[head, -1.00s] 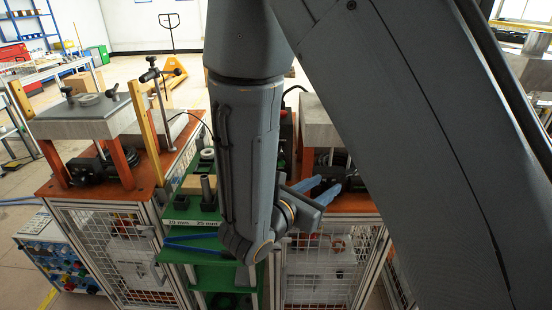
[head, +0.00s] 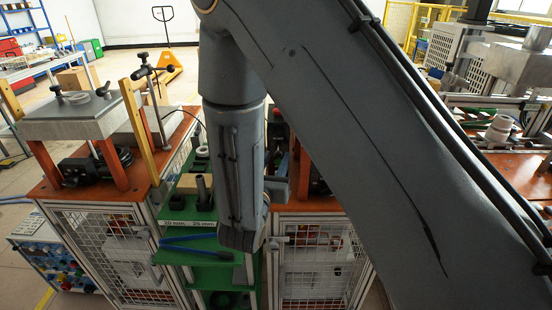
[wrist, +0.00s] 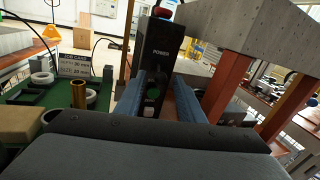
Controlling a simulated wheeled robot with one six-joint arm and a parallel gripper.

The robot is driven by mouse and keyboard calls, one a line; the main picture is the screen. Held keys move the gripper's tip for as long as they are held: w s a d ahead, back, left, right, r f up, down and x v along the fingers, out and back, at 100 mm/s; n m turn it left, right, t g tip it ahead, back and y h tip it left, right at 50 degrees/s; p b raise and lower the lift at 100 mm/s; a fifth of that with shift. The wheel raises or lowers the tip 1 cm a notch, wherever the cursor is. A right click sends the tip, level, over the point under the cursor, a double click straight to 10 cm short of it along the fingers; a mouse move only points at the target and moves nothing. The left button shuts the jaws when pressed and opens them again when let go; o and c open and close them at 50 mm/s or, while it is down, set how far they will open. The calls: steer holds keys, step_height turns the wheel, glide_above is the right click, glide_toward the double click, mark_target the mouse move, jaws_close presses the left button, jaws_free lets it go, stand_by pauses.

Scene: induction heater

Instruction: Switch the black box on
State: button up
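The black box (wrist: 160,60) stands upright ahead of my gripper in the wrist view, with a "POWER" label on its front. A green round button (wrist: 153,92) sits low on that front, and a red knob (wrist: 166,10) is on top. My gripper (wrist: 158,84) is open, its two blue-grey fingers apart on either side of the green button in the picture, with nothing between them. I cannot tell if the fingertips touch the box. In the head view my arm hides most of the box and the fingers.
A green shelf (head: 188,215) with rings and a brass tube (wrist: 78,94) is left of the box. A grey block on orange legs (wrist: 232,85) stands close on the right. Blue-handled tongs (head: 190,240) lie on the shelf's lower front.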

steer(key=shift+w+d, duration=0.1)
steer(key=shift+w, duration=0.05)
jaws_close()
